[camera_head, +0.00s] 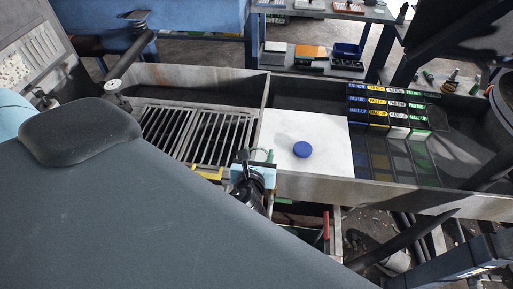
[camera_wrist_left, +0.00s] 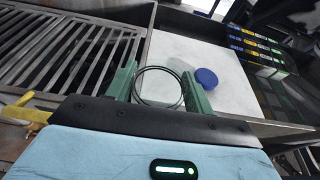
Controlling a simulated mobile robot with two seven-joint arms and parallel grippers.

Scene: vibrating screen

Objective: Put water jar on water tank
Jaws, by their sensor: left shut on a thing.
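My left gripper (camera_head: 256,155) is at the front edge of the long trough, beside the white panel. In the left wrist view its green fingers (camera_wrist_left: 160,88) are shut on a clear round thing, seen as a thin dark ring (camera_wrist_left: 158,70) between them. It appears to be the water jar, held above the panel's left edge; its lower part is hard to make out. A blue round cap (camera_head: 302,149) lies on the white panel, apart from the gripper; it also shows in the left wrist view (camera_wrist_left: 206,78). I cannot identify the water tank. My right gripper is not in view.
Metal grates (camera_head: 195,133) lie left of the white panel (camera_head: 325,170). Several labelled dark boxes (camera_head: 388,110) stand right of it. The trough's front wall (camera_head: 400,197) runs below the panel. An open drawer (camera_head: 300,218) is under it. The panel around the cap is clear.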

